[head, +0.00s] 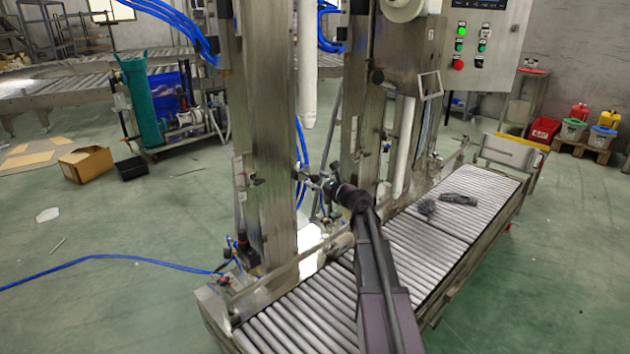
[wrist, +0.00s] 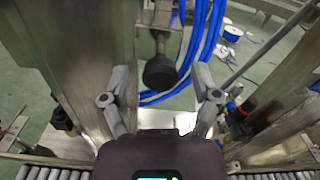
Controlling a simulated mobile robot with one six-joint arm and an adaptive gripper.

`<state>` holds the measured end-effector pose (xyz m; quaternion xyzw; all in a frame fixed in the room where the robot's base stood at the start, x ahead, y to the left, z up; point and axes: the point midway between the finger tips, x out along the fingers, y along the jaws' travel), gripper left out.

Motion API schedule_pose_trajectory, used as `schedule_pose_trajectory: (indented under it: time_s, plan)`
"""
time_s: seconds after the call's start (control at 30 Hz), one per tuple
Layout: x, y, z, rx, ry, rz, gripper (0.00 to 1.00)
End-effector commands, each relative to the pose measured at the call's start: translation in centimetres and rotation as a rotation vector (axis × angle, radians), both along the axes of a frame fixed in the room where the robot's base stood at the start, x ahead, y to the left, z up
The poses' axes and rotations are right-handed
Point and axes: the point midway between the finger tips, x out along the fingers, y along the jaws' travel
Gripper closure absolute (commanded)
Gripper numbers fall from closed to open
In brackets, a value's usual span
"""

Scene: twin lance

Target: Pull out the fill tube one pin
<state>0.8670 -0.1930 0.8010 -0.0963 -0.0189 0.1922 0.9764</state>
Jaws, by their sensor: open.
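A dark round knob on a metal stem (wrist: 160,70), which looks like the pin, shows in the wrist view at the upper middle. My gripper (wrist: 162,82) is open, with one finger on each side of the knob and a gap to both. I cannot tell how far the knob lies beyond the fingertips. In the head view my gripper (head: 308,180) is beside the left steel column (head: 270,140), small and partly hidden by my own wrist. The pin is too small to make out there. A white tube (head: 308,60) hangs between the two columns.
The roller conveyor (head: 300,315) runs below my arm, with dark tools (head: 457,199) lying on its right part. Blue hoses (wrist: 195,50) pass behind the knob. A control box (head: 487,45) hangs at the upper right. Open green floor lies left and right.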

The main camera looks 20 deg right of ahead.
Motion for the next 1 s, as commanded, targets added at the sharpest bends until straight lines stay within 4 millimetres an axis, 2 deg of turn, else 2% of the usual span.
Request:
schedule_pose_trajectory:
  time_s: [0.27, 0.7, 1.0]
  plan:
    - [-3.0, -1.1, 0.0, 0.0, 0.001, -0.002, 0.21]
    - [-9.2, -3.6, 0.0, 0.0, 0.0, -0.001, 0.21]
    - [-10.7, -4.3, 0.0, 0.0, 0.0, 0.0, 0.21]
